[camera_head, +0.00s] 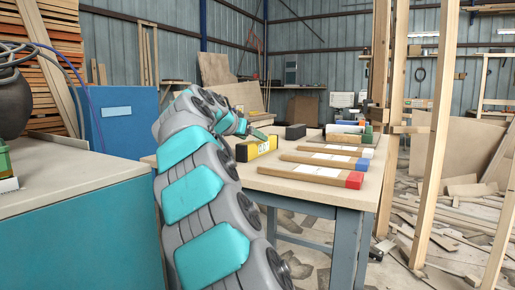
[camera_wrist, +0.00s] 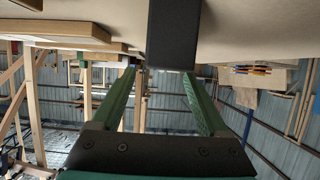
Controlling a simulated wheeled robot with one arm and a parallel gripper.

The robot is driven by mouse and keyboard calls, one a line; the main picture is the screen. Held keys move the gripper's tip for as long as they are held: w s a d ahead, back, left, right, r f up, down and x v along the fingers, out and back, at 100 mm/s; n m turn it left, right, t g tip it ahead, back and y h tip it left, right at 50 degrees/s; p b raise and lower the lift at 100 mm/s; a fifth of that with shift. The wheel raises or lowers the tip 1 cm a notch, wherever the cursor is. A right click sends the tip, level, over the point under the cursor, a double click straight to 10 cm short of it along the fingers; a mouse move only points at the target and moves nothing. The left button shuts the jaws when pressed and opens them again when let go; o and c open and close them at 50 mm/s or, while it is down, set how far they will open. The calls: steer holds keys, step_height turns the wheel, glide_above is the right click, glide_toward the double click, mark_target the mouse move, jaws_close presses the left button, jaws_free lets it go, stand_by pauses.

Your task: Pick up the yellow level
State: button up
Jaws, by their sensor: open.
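The yellow level (camera_head: 257,148) lies on the workbench (camera_head: 320,186) near its left end in the head view, with a dark patch on its side. My gripper (camera_wrist: 160,73) is open in the wrist view, its two green fingers apart. In the head view the gripper end (camera_head: 257,134) is small, just behind the level and partly hidden by my arm. A dark block (camera_wrist: 173,35) shows ahead of the fingertips in the wrist view; I cannot tell if it is between them. No yellow face of the level shows there.
A black block (camera_head: 296,132) lies behind the level. Several wooden strips with coloured ends, one red-tipped (camera_head: 312,174), lie to its right. More tools sit at the back right. A teal cabinet (camera_head: 75,235) stands at left, upright timbers (camera_head: 437,130) at right.

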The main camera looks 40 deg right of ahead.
steer(key=shift+p+x, duration=0.4)
steer(key=shift+x, duration=2.65)
steer(key=shift+w+r, duration=0.15)
steer(key=shift+w, duration=0.05)
jaws_close()
